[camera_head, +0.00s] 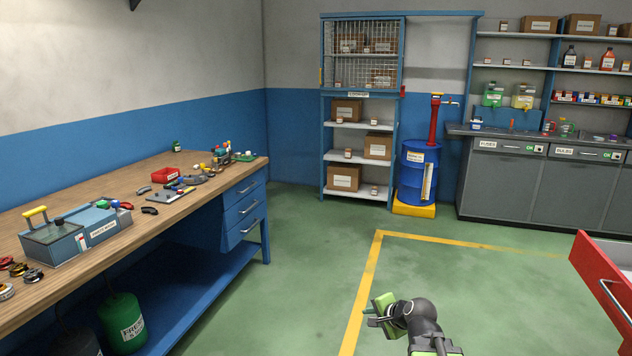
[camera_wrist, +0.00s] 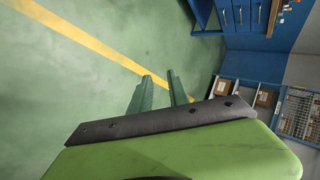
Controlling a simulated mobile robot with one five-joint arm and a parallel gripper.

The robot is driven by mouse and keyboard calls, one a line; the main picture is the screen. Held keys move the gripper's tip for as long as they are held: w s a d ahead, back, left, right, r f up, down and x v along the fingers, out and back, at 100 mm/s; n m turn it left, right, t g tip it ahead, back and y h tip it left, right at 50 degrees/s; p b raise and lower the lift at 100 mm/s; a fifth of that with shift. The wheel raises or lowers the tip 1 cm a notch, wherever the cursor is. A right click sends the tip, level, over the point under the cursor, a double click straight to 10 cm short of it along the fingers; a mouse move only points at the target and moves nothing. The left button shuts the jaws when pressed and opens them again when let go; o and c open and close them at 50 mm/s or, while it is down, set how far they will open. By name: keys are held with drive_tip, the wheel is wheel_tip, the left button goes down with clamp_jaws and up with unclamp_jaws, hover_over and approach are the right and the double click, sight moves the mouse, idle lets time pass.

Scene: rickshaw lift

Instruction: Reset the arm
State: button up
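My gripper (camera_head: 375,316) shows at the bottom of the head view, at the end of my dark and green arm, above the green floor. In the wrist view my gripper (camera_wrist: 160,88) shows two green fingers standing apart with a gap between them. Only floor and a yellow line show in and beyond that gap. The gripper is open and empty, and touches nothing that I can see. The rest of my arm is cut off by the lower edge of the head view.
A wooden workbench (camera_head: 120,215) with tools runs along the left. An open red drawer (camera_head: 600,285) juts in at the right. A blue drum (camera_head: 415,178), a shelf unit (camera_head: 358,125) and grey cabinets (camera_head: 535,185) line the back. The middle floor is clear.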

drive_tip(key=s+a+f+n+g, duration=0.4)
drive_tip(key=s+a+f+n, duration=0.1)
drive_tip(key=s+a+n, duration=0.1)
drive_tip(key=s+d+f+n+g+h, duration=0.35)
drive_tip(key=s+d+n+g, duration=0.2)
drive_tip(key=s, duration=0.45)
wheel_tip(320, 180, up, 20)
drive_tip(key=p, duration=1.8)
drive_tip(key=shift+f+t+p, duration=0.25)
drive_tip(key=shift+t+p, duration=0.1)
drive_tip(key=shift+t, duration=0.1)
drive_tip(key=shift+d+n, duration=0.15)
drive_tip(key=shift+n, duration=0.1)
